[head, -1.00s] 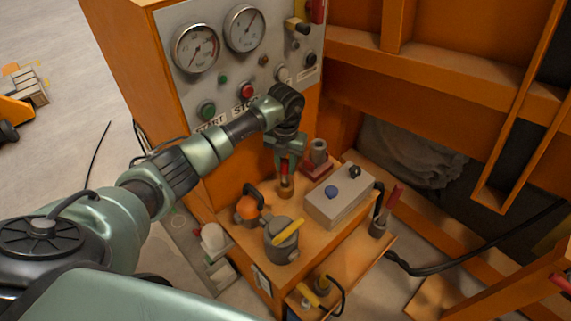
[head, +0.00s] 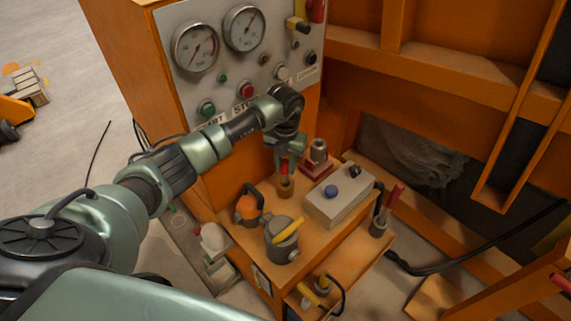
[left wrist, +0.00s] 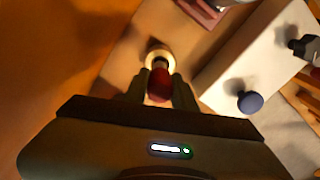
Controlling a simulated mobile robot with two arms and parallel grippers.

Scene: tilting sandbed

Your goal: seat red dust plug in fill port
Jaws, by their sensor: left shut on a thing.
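The red dust plug (head: 284,168) is held upright between the fingers of my left gripper (head: 284,160). It also shows as a dark red round body (left wrist: 159,85) in the left wrist view. The fill port, a brass-coloured upright fitting (head: 286,188), stands on the orange shelf directly below the plug. In the left wrist view its pale ring (left wrist: 158,55) lies just past the plug. The plug's lower end is at the port's mouth; I cannot tell how deep it sits. My right gripper is in neither view.
A grey box with a blue knob (head: 340,207) stands right of the port. A red-based fitting (head: 318,160) is behind it. The gauge panel (head: 228,70) rises behind.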

